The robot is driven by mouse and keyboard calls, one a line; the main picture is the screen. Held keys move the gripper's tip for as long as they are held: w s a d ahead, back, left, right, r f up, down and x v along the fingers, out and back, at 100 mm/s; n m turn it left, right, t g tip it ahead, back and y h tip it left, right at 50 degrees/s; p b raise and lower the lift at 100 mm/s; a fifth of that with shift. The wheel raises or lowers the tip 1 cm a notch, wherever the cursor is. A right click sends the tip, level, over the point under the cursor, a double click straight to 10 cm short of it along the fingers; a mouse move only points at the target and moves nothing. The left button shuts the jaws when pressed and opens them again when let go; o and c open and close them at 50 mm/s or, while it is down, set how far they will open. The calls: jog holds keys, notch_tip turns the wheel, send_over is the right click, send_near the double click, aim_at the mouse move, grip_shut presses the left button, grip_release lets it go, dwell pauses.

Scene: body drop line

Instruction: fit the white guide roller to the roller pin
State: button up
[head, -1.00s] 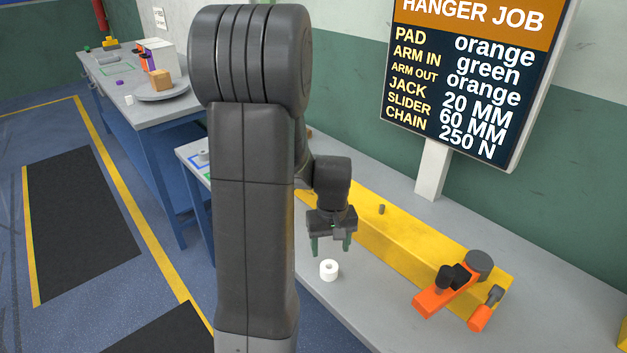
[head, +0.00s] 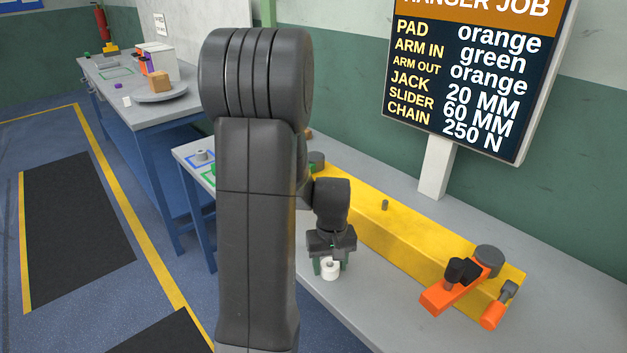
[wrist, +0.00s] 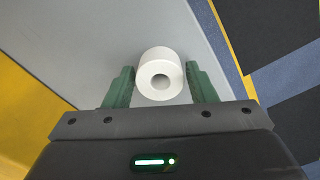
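The white guide roller (head: 330,269) stands upright on the grey bench, its bore facing up. In the wrist view the roller (wrist: 160,75) sits between the two green fingers. My gripper (head: 330,267) is low over the bench, one finger on each side of the roller. In the wrist view my gripper (wrist: 160,85) looks open, with narrow gaps beside the roller. A short grey pin (head: 384,205), apparently the roller pin, stands bare on top of the yellow beam (head: 420,239), behind and right of my gripper.
An orange arm with black and grey parts (head: 450,288) sits at the beam's near right end. A job board (head: 460,80) stands behind the beam. The grey bench (head: 375,300) is clear in front of the beam. Another bench (head: 125,85) is at the far left.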

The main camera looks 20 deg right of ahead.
jog(key=c, duration=0.8)
notch_tip(320, 180, up, 7)
jog(key=p, duration=0.5)
dwell(0.5)
